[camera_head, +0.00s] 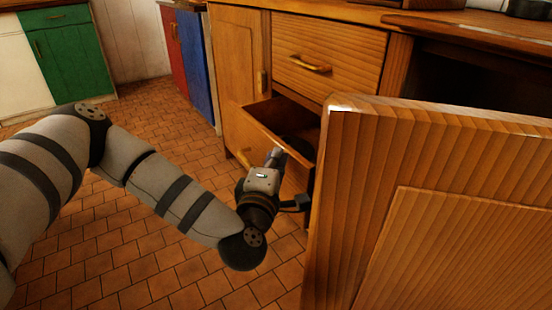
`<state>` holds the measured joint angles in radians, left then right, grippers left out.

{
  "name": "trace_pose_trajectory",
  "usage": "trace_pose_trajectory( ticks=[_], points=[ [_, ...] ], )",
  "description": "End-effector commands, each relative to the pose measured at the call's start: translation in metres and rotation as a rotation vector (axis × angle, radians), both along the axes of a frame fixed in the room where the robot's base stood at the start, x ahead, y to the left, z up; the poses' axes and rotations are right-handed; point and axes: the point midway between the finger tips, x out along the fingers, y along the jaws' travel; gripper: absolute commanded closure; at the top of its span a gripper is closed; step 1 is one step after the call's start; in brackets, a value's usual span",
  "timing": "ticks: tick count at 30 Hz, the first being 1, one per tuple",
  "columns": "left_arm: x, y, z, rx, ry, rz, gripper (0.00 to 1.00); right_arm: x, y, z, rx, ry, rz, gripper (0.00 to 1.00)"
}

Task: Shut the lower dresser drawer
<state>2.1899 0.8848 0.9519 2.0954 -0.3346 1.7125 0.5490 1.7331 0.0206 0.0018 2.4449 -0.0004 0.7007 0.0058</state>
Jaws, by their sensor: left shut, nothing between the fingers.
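The lower dresser drawer (260,122) stands pulled out of the wooden dresser, below the upper drawer (335,55), which is shut. Its inside is dark, and something dark and unclear lies in it. A bit of its brass handle (243,157) shows left of my gripper. My left gripper (278,155) is shut and empty, in front of the drawer's front panel and pointing towards it. I cannot tell whether the fingertips touch the panel. My gripper and the open door hide part of the panel. My right gripper is not in view.
An open wooden door (420,190) fills the right foreground, close to the right of my left gripper. A dark open compartment (470,75) is behind it. The tiled floor (150,262) is clear on the left. Green (70,55) and blue (195,65) cabinet fronts stand further back.

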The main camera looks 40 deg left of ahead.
Motion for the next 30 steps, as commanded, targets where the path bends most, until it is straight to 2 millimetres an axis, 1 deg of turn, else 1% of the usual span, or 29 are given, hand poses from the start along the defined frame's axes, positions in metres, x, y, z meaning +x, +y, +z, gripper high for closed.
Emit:
trace_pose_trajectory(
  ticks=[2,4,12,15,18,20,30],
  points=[
    [0.006,-0.002,-0.001,0.001,-0.001,-0.001,1.0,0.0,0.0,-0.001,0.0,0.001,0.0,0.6],
    [0.018,-0.008,-0.001,0.003,-0.003,-0.003,1.0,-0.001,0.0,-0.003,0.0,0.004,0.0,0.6],
    [0.087,-0.037,-0.004,0.002,-0.001,-0.002,1.0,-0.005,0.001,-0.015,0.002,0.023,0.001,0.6],
    [0.105,-0.044,-0.003,0.001,-0.001,-0.001,1.0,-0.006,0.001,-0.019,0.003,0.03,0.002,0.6],
    [0.115,-0.048,-0.002,0.0,0.0,-0.001,1.0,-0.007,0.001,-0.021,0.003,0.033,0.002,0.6],
    [0.118,-0.049,-0.001,0.0,0.0,-0.001,1.0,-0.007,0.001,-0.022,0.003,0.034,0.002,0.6],
    [0.119,-0.05,0.001,-0.001,-0.001,-0.001,1.0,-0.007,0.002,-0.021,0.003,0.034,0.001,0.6]
  ],
)
